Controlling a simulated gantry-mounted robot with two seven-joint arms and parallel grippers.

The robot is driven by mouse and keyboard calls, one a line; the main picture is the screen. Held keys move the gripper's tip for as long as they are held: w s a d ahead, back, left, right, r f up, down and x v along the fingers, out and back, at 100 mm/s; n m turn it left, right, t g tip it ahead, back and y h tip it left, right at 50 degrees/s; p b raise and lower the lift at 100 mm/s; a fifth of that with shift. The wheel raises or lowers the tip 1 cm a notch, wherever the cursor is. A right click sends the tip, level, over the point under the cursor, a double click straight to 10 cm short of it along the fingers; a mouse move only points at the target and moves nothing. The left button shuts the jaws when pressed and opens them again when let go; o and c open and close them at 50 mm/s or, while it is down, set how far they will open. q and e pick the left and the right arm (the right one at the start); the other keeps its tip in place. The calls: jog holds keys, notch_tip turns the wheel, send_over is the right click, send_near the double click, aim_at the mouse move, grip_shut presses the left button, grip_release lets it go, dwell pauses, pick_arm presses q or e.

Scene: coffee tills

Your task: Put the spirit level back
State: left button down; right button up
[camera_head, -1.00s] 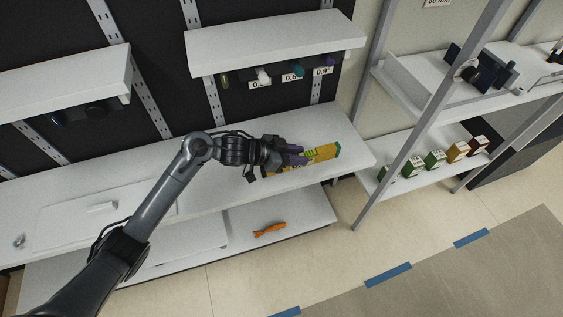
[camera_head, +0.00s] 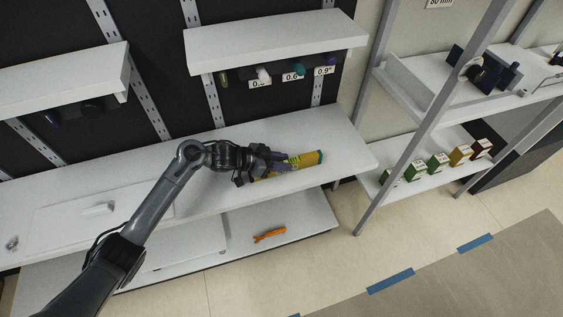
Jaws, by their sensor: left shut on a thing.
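The spirit level (camera_head: 307,159) is a yellow bar with a green vial mark, in the head view at the right part of the white middle shelf (camera_head: 345,145). My left gripper (camera_head: 284,163), with purple fingers, is shut on the spirit level near its left part. The level's left end is partly hidden by the gripper. I cannot tell whether the level touches the shelf or is just above it. My right gripper is not in view.
An upper white shelf (camera_head: 280,40) overhangs the back, with hanging tools and number labels (camera_head: 292,77) below it. An orange tool (camera_head: 269,235) lies on the lower shelf. Several small boxes (camera_head: 438,163) stand on the right rack. A grey post (camera_head: 425,125) rises right of the shelf.

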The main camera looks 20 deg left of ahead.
pick_arm(q)
jog(key=shift+w, duration=0.1)
jog(key=c, duration=1.3)
grip_release()
jog(key=shift+f, duration=0.15)
jog(key=o, duration=0.5)
jog(key=shift+c, duration=0.2)
jog(key=shift+a+r, duration=0.1)
jog(key=shift+r, duration=0.25)
jog(key=p+v, duration=0.2)
jog(key=v, duration=0.9)
jog(key=shift+s+a+r, duration=0.1)
jog(key=shift+s+a, duration=0.15)
jog(key=shift+s, duration=0.15)
